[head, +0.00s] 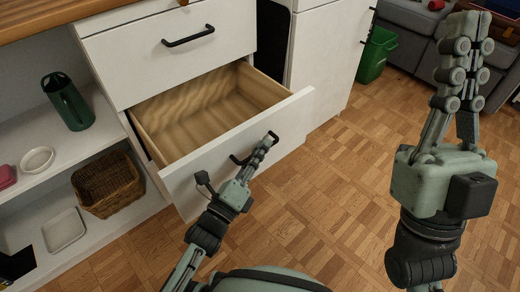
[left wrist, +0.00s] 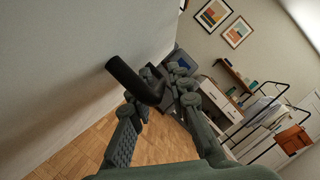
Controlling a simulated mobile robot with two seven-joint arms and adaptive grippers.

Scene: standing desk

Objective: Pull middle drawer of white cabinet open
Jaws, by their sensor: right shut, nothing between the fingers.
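The white cabinet (head: 120,60) has a closed upper drawer with a black handle (head: 188,36). The drawer below it (head: 210,160) is pulled well out, and its empty wooden inside shows. My left gripper (head: 265,147) is at this open drawer's black handle (head: 274,136), in front of the drawer face. In the left wrist view the handle (left wrist: 132,78) lies at the fingers of my left gripper (left wrist: 162,90); how firmly they close on it is unclear. My right gripper (head: 467,45) is raised at the right, shut and empty, away from the cabinet.
Open shelves at the left hold a green bottle (head: 68,102), a white bowl (head: 37,160) and a wicker basket (head: 107,184). A green bin (head: 375,55) stands beyond the cabinet, near a grey sofa (head: 415,35). The parquet floor (head: 320,190) right of the open drawer is clear.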

